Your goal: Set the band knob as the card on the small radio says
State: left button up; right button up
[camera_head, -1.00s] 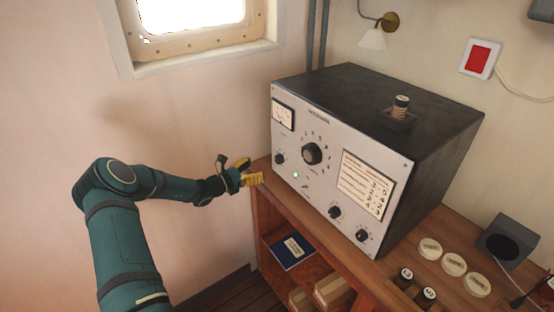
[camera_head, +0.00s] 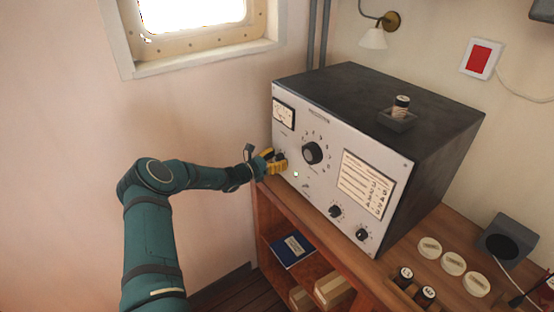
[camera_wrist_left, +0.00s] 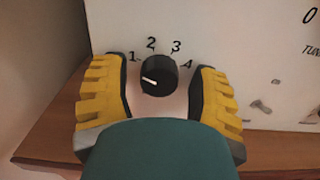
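The radio (camera_head: 345,139) is a large box with a pale front panel, standing on the wooden shelf. A printed card (camera_head: 366,180) is on its front; its text is too small to read. In the left wrist view a small black knob (camera_wrist_left: 158,75) has the marks 1, 2, 3 and 4 around it. Its white pointer line points left, a little below the 1. My left gripper (camera_head: 274,162) is at the panel's left edge, and in the wrist view its yellow fingers (camera_wrist_left: 160,100) are open on either side of this knob, with gaps. My right gripper is not in view.
A larger dial (camera_head: 312,153) and two small lower knobs (camera_head: 335,211) are on the same panel. White round discs (camera_head: 453,264) and a dark speaker box (camera_head: 507,241) are on the shelf at right.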

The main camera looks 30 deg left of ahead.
pick_arm(q)
grip_shut()
jog(key=m+b, duration=0.2)
jog(key=shift+f+m, duration=0.1)
jog(key=shift+m, duration=0.2)
jog(key=m+b, duration=0.4)
jog(key=shift+d, duration=0.1)
jog(key=shift+m+b, duration=1)
jog(key=shift+b, duration=0.2)
jog(key=shift+m, duration=0.3)
